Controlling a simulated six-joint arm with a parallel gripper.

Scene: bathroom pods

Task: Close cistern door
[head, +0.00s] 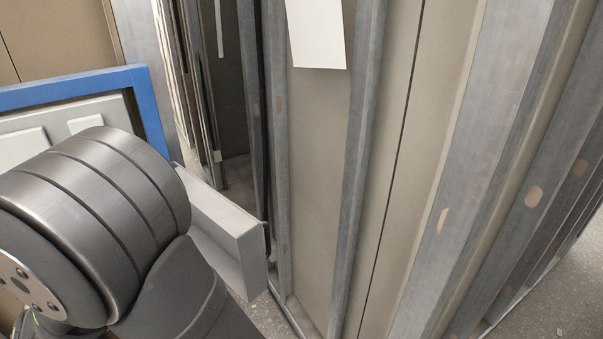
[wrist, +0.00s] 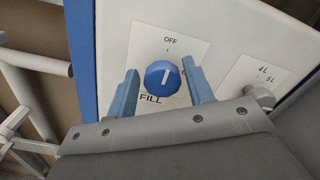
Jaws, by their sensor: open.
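A white panel (head: 90,109) in a blue frame (head: 75,88) stands at the left of the head view, partly hidden by my arm. The wrist view shows a white panel (wrist: 215,30) with a blue edge (wrist: 80,50) and a round blue knob (wrist: 162,77) marked OFF and FILL. My gripper (wrist: 161,67) is open, with one finger on each side of the knob; I cannot tell whether they touch it. The gripper is hidden in the head view. I cannot tell for sure which part is the cistern door.
A second label (wrist: 255,77) reads 4 L and 5 L, beside a grey knob (wrist: 261,96). White pipes (wrist: 28,90) run at the left of the wrist view. Metal-framed wall panels (head: 318,180) fill the middle and right of the head view. Speckled floor (head: 570,290) shows at the right.

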